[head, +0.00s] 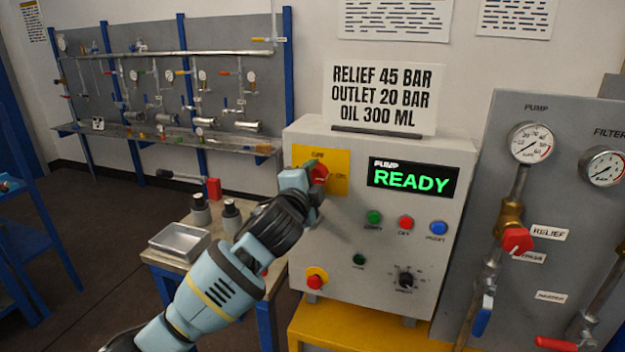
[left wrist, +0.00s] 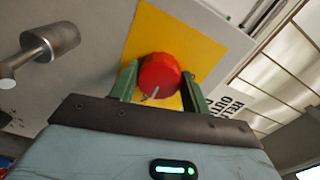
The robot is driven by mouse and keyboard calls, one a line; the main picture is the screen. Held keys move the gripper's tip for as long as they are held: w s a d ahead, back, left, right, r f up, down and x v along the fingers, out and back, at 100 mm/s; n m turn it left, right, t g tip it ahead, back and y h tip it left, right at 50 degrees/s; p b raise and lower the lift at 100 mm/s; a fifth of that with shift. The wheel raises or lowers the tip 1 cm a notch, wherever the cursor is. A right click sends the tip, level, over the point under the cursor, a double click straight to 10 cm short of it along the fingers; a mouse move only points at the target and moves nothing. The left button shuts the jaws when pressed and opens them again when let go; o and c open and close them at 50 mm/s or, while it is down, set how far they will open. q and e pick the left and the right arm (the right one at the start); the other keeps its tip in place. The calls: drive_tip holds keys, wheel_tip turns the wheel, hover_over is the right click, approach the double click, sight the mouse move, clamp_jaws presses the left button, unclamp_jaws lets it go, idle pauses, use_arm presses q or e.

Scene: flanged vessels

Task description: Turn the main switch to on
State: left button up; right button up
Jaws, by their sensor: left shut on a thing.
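The main switch is a red rotary knob (head: 319,173) on a yellow plate (head: 339,184) at the upper left of the grey control box (head: 440,160). In the left wrist view the red knob (left wrist: 160,76) sits between the two green fingers, in front of the yellow plate (left wrist: 200,40). My left gripper (head: 312,178) is shut on the knob, and its fingers hide part of it in the head view. The knob's exact setting is hard to read. The box's display (head: 412,180) reads PUMP READY in green. My right gripper is not in view.
Below the display are green (head: 374,217), red (head: 406,222) and blue (head: 438,228) buttons, a black dial (head: 406,280) and a red emergency button (head: 316,279). A gauge panel (head: 560,130) stands at the right. A small table (head: 178,262) with a metal tray is at the left.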

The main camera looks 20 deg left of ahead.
use_arm(q)
drive_tip(key=shift+m, duration=0.3)
idle(0.4)
drive_tip(key=o, duration=1)
drive_tip(key=shift+s, duration=0.1)
drive_tip(key=shift+s+a, duration=0.15)
drive_tip(key=shift+s, duration=3.7)
drive_tip(key=shift+f, duration=0.1)
